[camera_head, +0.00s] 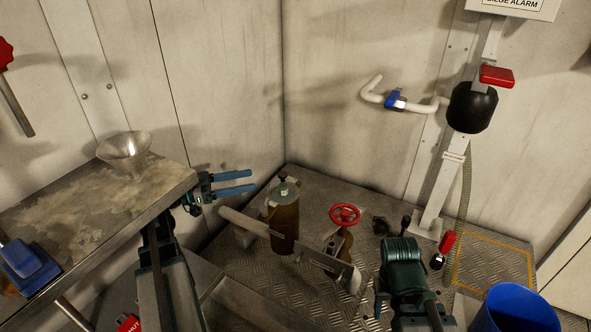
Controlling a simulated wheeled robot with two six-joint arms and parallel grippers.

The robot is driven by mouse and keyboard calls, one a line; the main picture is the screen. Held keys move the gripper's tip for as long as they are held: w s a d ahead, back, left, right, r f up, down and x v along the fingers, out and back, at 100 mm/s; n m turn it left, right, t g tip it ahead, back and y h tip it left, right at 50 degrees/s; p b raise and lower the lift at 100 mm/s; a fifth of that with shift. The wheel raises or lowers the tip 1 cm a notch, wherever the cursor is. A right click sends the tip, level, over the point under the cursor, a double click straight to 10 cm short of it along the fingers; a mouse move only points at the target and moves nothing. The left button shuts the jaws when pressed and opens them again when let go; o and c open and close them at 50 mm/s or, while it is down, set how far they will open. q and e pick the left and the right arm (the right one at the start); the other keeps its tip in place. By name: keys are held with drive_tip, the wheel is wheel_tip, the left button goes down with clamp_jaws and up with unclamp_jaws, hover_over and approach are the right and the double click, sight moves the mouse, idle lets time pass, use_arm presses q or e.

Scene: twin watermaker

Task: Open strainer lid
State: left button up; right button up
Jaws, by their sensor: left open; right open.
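A brownish upright canister (285,222) with a rounded greenish-grey cap (284,190) stands on the floor near the corner. It looks like the strainer with its lid on, though no label shows. My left gripper (234,183) is at the left of the canister, above the floor and past the bench's right edge. Its two blue fingers are apart, point right towards the cap, and hold nothing. A gap separates the fingertips from the cap.
A metal bench (90,205) with a funnel (124,152) fills the left. Walls close in behind.

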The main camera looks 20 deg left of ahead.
sight(294, 179)
use_arm(q)
drive_tip(key=x, duration=1.3)
drive_tip(key=shift+w+d, duration=0.15)
drive_tip(key=shift+d, duration=0.05)
drive_tip(key=shift+c, duration=0.3)
clamp_jaws()
idle(0.7)
